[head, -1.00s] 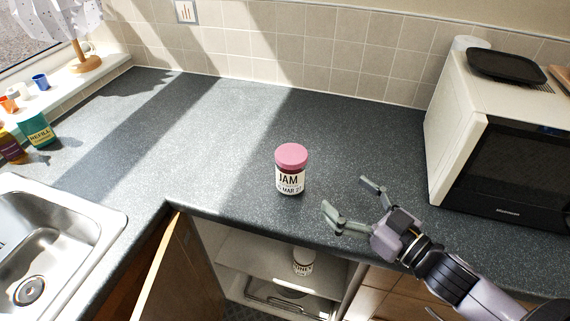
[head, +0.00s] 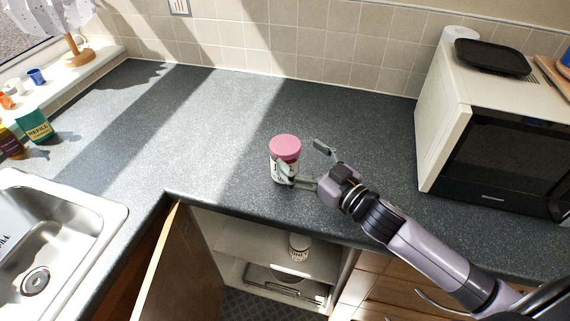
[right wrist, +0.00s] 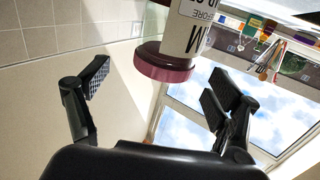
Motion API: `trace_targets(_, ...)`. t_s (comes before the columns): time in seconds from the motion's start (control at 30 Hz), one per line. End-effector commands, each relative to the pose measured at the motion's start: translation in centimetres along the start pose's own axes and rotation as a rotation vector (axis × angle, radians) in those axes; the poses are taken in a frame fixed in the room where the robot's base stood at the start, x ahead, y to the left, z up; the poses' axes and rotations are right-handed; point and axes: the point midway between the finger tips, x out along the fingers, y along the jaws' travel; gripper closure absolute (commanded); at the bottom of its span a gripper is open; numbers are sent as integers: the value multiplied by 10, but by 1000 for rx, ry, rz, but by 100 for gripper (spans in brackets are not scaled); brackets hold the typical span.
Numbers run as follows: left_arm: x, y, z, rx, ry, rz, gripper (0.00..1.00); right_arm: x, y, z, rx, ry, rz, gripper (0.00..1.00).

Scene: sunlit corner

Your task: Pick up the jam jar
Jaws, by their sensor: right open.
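The jam jar (head: 286,147), with a pink lid and white label, stands upright on the grey worktop near its front edge. My right gripper (head: 302,158) is open beside the jar, on its right. One finger is in front of the jar and hides part of its label; the other is to the right and farther back. In the right wrist view the jar's dark pink lid (right wrist: 163,62) shows between the spread fingers of the gripper (right wrist: 157,88), beyond the palm. I cannot tell whether a finger touches the jar. My left gripper is not in view.
A microwave (head: 445,140) with a black tray (head: 492,57) on top stands at the right. A sink (head: 50,240) is at the left. Below the worktop is an open cupboard with its door (head: 180,265) swung out and another jar (head: 299,246) inside. The worktop behind the jam jar is clear.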

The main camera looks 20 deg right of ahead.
Motion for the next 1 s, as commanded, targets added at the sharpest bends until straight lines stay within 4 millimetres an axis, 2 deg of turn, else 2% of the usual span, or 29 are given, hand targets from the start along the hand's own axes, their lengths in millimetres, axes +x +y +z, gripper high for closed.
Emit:
trace_targets(0.2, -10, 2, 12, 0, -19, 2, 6, 18, -3, -5, 1, 3, -1, 16)
trace_targets(0.4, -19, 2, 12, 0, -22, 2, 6, 45, -4, -4, 0, 1, 0, 16)
trace_targets(0.5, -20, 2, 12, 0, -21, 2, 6, 52, -5, -3, 0, 1, 0, 16)
trace_targets(0.77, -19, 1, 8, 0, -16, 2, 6, 53, -5, -1, 0, 0, -1, 16)
trace_targets(1.0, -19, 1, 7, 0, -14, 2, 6, 53, -5, -2, 0, 0, -1, 32)
